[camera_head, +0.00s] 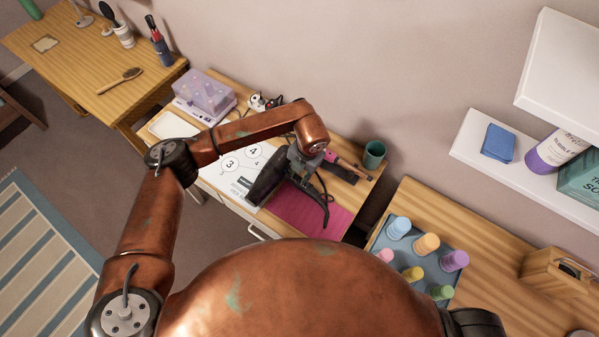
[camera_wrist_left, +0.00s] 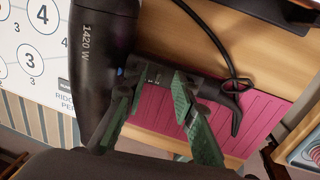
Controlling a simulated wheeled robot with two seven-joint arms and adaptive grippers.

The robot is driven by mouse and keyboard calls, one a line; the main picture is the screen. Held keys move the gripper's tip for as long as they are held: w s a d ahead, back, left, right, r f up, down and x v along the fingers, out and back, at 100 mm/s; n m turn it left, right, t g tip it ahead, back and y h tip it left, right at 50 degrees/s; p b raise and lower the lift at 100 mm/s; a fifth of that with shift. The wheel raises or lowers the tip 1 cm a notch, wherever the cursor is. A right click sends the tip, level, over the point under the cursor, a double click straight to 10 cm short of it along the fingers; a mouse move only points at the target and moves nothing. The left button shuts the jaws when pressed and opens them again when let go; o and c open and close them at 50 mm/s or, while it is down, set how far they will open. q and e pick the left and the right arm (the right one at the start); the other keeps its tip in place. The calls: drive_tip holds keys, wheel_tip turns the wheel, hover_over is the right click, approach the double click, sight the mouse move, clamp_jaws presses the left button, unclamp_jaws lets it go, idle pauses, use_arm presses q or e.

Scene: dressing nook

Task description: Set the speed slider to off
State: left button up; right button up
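A black hair dryer (camera_head: 266,180) lies over the edge of a pink ribbed mat (camera_head: 312,213) on the wooden table. In the left wrist view the dryer (camera_wrist_left: 98,48) shows the marking "1420 W", and its handle runs to the right across the pink mat (camera_wrist_left: 262,115). Small markings on the handle sit between the fingertips; the slider is too small to make out. My left gripper (camera_head: 303,174) is over the handle. In the wrist view its green fingers (camera_wrist_left: 158,82) are apart, with tips close to the handle; contact cannot be told. My right gripper is out of view.
A white numbered sheet (camera_head: 232,166) lies left of the dryer. A teal cup (camera_head: 374,154) stands at the back right. A blue tray (camera_head: 461,268) with several coloured bottles is to the right. A white shelf (camera_head: 535,183) is on the wall. A black cord (camera_wrist_left: 216,38) runs behind the handle.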

use_arm(q)
clamp_jaws()
idle(0.6)
